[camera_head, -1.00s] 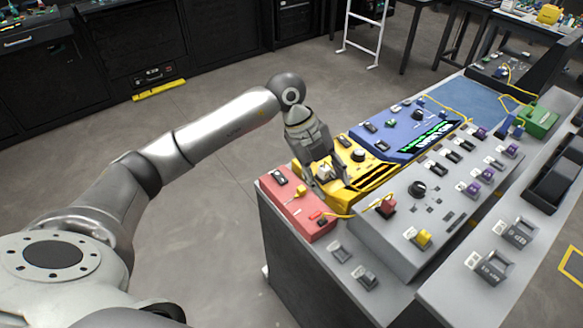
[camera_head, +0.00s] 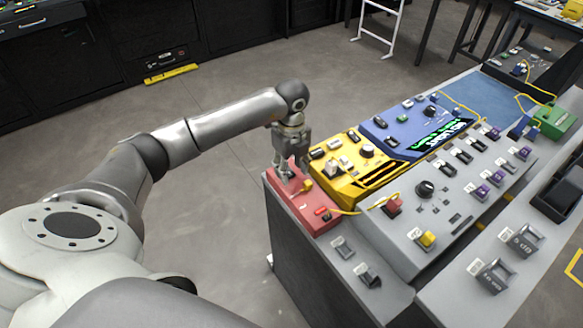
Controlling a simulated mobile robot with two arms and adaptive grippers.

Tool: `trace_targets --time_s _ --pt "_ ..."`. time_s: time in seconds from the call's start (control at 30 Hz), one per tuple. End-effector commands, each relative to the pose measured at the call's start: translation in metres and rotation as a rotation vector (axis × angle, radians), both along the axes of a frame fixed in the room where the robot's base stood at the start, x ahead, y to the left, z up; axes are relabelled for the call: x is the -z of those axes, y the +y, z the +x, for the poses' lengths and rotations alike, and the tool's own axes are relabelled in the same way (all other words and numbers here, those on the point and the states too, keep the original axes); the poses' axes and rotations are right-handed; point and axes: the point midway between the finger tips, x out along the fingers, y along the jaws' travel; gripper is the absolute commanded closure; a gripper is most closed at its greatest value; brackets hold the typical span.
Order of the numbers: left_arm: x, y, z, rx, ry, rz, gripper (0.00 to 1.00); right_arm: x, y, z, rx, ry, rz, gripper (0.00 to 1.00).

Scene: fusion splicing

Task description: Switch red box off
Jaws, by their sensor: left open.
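The red box (camera_head: 306,212) sits at the near left corner of the grey console. My left gripper (camera_head: 286,176) is open and points down over the far end of the red box. Its fingers cover the black switch area there, so the switch's position cannot be seen. Whether the fingertips touch the box cannot be told. My right gripper is not in view.
A yellow box (camera_head: 350,188) and a blue box (camera_head: 420,120) stand behind and right of the red box. The grey panel (camera_head: 425,215) with knobs and switches lies to the right. Open floor is at the left of the console.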

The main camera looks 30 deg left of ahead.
Motion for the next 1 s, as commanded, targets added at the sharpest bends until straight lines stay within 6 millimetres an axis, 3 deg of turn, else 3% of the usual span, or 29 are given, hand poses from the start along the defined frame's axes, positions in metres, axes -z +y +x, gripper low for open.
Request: trace_targets --time_s 0.13,0.43,0.77,1.0 --pt "0.0099 0.0 -0.0001 0.001 0.0 0.001 0.55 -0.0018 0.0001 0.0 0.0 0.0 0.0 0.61" --pt "0.0119 0.0 -0.0001 0.001 0.0 0.001 0.57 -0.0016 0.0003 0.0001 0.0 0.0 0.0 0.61" --pt "0.0116 -0.0001 -0.0001 0.001 0.0 0.0 0.99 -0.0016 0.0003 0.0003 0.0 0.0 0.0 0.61" --pt "0.0112 0.0027 0.0007 -0.002 0.027 -0.059 1.0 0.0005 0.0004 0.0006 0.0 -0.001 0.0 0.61"
